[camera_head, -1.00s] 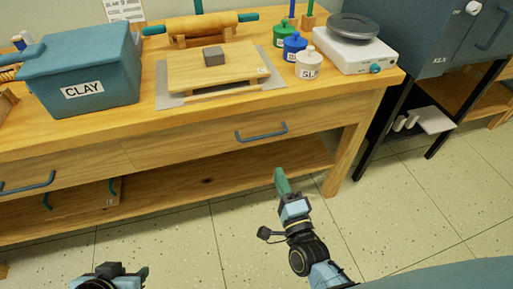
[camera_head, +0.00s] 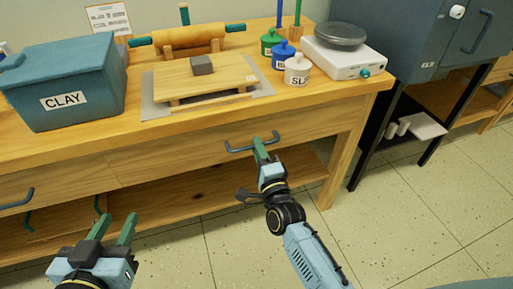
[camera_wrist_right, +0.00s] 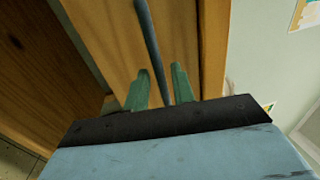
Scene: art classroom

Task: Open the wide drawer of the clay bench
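The clay bench (camera_head: 225,115) is wooden with two drawer fronts in view, both flush. The right drawer front (camera_head: 185,160) shows whole and has a dark blue bar handle (camera_head: 236,150). The left drawer front is cut off by the picture edge and has a similar handle (camera_head: 14,202). My right gripper (camera_head: 260,150) is at the right drawer's handle. In the right wrist view its two green fingers (camera_wrist_right: 160,88) are apart, with the handle bar (camera_wrist_right: 150,35) running between them and gaps on both sides. My left gripper (camera_head: 113,228) is open and empty, low in front of the bench.
A kiln (camera_head: 420,40) stands at right. The floor (camera_head: 430,220) in front is clear.

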